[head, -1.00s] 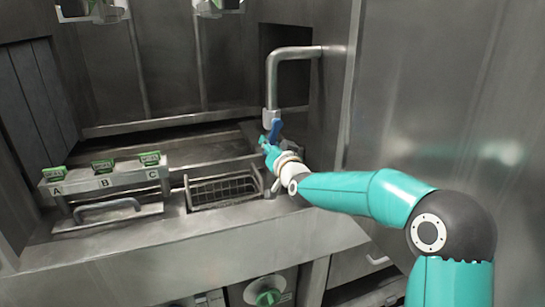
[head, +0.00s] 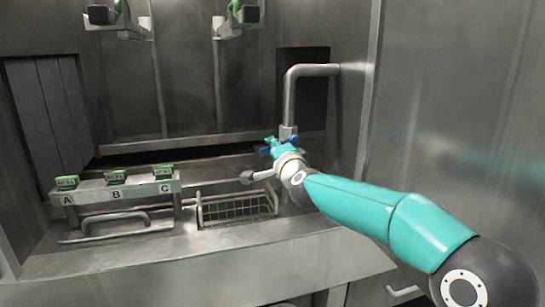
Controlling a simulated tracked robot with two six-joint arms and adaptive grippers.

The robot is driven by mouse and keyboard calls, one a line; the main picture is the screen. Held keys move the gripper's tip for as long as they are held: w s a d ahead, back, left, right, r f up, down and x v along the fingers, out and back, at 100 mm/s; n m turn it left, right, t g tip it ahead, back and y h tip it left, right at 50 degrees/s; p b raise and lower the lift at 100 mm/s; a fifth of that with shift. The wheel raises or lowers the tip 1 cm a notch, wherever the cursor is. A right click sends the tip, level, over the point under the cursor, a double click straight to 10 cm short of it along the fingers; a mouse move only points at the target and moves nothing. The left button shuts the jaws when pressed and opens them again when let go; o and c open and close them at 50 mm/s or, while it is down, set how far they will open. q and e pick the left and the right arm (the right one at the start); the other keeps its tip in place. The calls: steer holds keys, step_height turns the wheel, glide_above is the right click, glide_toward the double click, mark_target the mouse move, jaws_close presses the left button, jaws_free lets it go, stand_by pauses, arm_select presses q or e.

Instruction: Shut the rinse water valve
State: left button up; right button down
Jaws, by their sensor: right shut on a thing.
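The rinse water valve sits at the lower end of a bent grey pipe (head: 290,98) at the back right of the washer. Its blue lever (head: 292,140) shows in small parts around my gripper and appears to lie crosswise to the pipe. My right gripper (head: 271,148), teal, reaches in from the right and is shut on the blue lever. The gripper and wrist hide much of the lever and the valve body. My left gripper is not in view.
A ledge with green-topped blocks marked A, B and C (head: 116,188) stands at the left, with a bar handle (head: 115,217) below. A wire basket (head: 237,208) lies just left of my right wrist. A steel wall (head: 455,110) bounds the right side.

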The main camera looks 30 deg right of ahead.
steer(key=shift+r+m, duration=0.8)
steer(key=shift+m, duration=0.7)
steer(key=c, duration=1)
jaws_free()
steer(key=shift+w+f, duration=0.1)
steer(key=v, duration=1.2)
